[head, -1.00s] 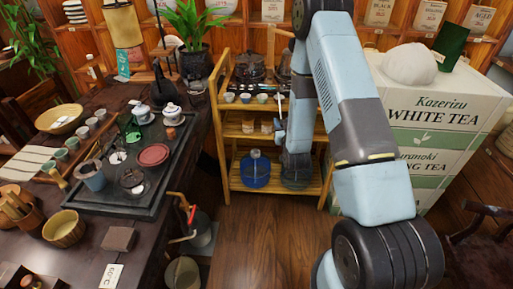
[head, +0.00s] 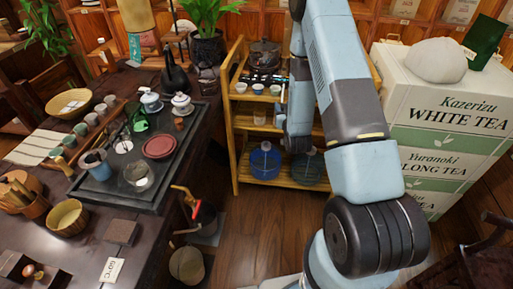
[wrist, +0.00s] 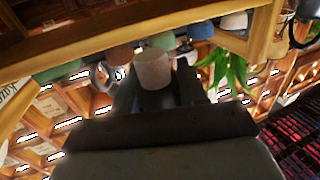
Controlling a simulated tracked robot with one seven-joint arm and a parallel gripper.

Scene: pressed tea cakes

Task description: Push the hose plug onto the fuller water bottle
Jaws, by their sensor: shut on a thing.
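Two big water bottles stand on the bottom shelf of the wooden rack in the head view: a blue one (head: 265,164) on the left and a teal one (head: 309,170) on the right. Their water levels are too small to tell apart. In the wrist view my gripper (wrist: 158,90) is shut on a pale, short cylinder (wrist: 152,68), which looks like the hose plug. In the head view my arm's end is in front of the rack, above the bottles and nearer the right one. The fingers and plug are mostly hidden there. No hose is clearly visible.
The rack (head: 238,128) has small cups and a dark teapot (head: 265,54) on its upper shelf. Tea boxes (head: 440,120) stand close on the right. A dark table with a tea tray (head: 150,190) is on the left. A bucket (head: 187,265) stands on the floor.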

